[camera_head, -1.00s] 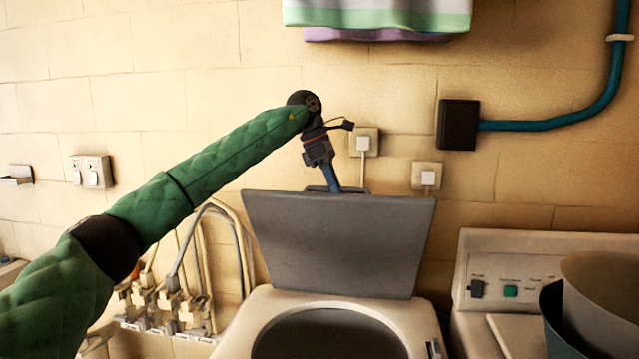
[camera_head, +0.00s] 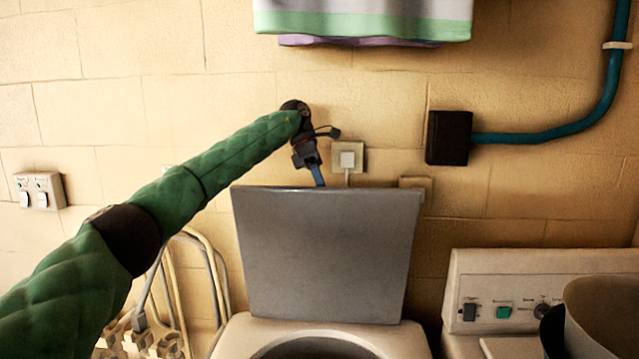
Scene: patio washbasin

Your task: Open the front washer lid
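The front washer's grey lid (camera_head: 325,255) stands raised, close to upright, at the back of the washer. The pale washer body (camera_head: 245,338) is at the bottom centre, with its round dark opening (camera_head: 315,350) partly cut off by the frame edge. My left arm comes in from the left, and my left gripper (camera_head: 317,175) points down at the lid's top edge. Its fingertips are hidden behind the lid, so I cannot see whether they are open or touch it. My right gripper is out of view.
A second machine with a control panel (camera_head: 525,300) stands at the right, with a grey bucket-like container (camera_head: 605,312) on it. Hoses and pipes (camera_head: 165,300) run at the lower left. A towel (camera_head: 365,18) hangs above, and a black box (camera_head: 449,137) is on the wall.

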